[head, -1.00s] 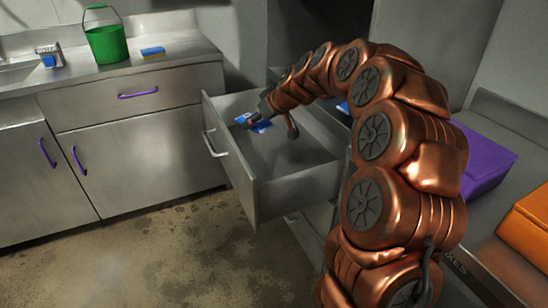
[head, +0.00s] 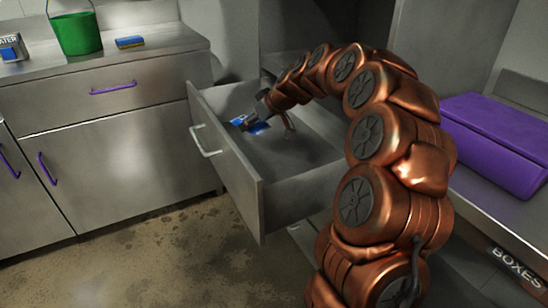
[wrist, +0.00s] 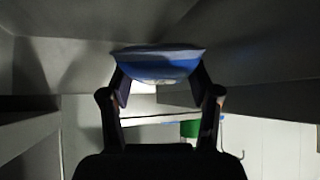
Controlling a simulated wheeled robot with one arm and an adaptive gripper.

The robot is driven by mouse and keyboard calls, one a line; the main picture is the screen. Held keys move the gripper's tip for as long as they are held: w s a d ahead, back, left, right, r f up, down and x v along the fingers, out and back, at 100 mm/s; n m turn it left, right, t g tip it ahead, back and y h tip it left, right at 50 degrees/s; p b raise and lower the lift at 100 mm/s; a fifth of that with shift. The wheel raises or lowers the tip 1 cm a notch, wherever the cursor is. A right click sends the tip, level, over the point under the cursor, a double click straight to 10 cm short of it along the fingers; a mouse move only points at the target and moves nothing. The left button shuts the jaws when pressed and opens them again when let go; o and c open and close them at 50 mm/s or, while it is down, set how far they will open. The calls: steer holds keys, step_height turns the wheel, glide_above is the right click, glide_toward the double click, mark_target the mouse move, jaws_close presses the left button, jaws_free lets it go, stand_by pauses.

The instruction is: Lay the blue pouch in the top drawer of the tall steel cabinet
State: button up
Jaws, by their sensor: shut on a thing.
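The blue pouch (wrist: 158,65) is between the two fingertips of my gripper (wrist: 160,88) in the wrist view, and the fingers are shut on it. In the head view the pouch (head: 254,126) shows as a small blue and white patch at the end of my gripper (head: 250,115). Both are inside the open top drawer (head: 240,168), near its far left part. I cannot tell whether the pouch touches the drawer floor. The drawer is pulled out, and my arm hides its right part and most of the tall steel cabinet.
A purple box (head: 495,140) lies on a surface at right, above a BOXES label. The floor in front is clear.

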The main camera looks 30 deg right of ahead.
mark_target(253, 161)
steer(key=shift+w+a+f+b, duration=0.1)
steer(key=shift+w+f+b, duration=0.25)
steer(key=shift+f, duration=0.3)
steer(key=shift+w+f+b, duration=0.1)
steer(key=shift+f+b, duration=0.3)
steer(key=shift+f, duration=0.25)
step_height(253, 161, down, 10)
steer(key=b, duration=0.2)
steer(key=shift+r+b, duration=0.15)
steer(key=shift+b, duration=0.15)
steer(key=shift+f, duration=0.25)
steer(key=o, duration=1.3)
steer(key=shift+r, duration=0.1)
steer(key=shift+r, duration=0.25)
steer(key=p+v, duration=0.3)
steer(key=v, duration=0.8)
steer(key=shift+s+r, duration=0.25)
steer(key=shift+s, duration=0.1)
